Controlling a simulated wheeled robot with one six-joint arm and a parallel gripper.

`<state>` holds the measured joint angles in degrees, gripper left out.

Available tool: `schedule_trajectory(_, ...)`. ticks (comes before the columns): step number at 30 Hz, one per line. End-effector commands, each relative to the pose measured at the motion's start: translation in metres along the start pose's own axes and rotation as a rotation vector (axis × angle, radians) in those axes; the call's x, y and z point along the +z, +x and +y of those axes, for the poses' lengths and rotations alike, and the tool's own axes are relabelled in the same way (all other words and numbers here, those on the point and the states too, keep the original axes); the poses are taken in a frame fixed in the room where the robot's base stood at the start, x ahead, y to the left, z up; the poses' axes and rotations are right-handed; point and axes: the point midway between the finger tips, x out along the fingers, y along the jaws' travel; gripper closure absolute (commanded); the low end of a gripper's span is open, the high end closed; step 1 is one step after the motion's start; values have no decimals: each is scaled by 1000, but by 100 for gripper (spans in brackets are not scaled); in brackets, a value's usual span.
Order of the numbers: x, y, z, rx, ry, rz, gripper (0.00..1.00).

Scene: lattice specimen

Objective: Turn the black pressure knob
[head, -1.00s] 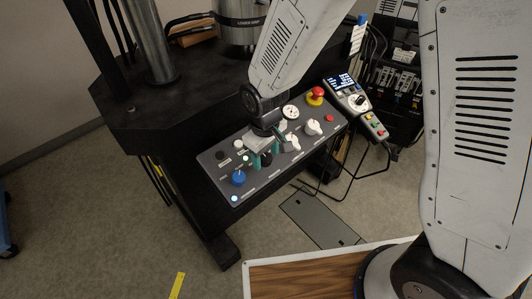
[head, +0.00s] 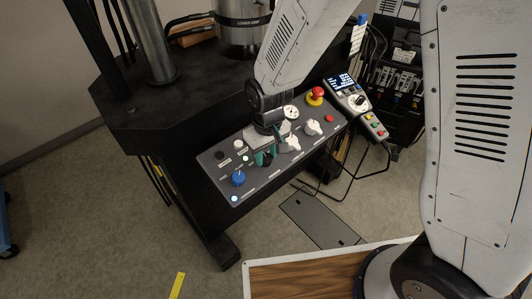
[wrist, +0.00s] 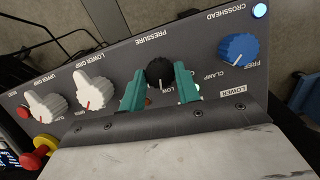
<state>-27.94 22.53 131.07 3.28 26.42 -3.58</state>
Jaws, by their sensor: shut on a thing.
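The black pressure knob (wrist: 159,72) sits on the grey control panel (wrist: 205,55) below the word PRESSURE in the wrist view. My gripper (wrist: 160,85) has its two teal fingers on either side of the knob and is shut on it. In the head view my gripper (head: 265,158) is down at the panel, and its fingers and wrist hide most of the knob.
A blue knob (wrist: 238,50) is right of my gripper in the wrist view. Two white knobs (wrist: 89,90) are to its left. A red emergency button (head: 316,95) and a handheld pendant (head: 350,97) are at the panel's far end. Cables hang beside the pendant.

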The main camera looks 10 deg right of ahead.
Motion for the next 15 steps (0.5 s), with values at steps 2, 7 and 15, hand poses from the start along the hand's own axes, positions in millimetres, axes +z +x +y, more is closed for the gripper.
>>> schedule_trajectory(2, 0, 0, 0, -17, 64, 0, 91)
schedule_trajectory(7, 0, 0, 1, -58, 216, 0, 91)
schedule_trajectory(15, 1, 0, 2, -115, 433, -1, 91)
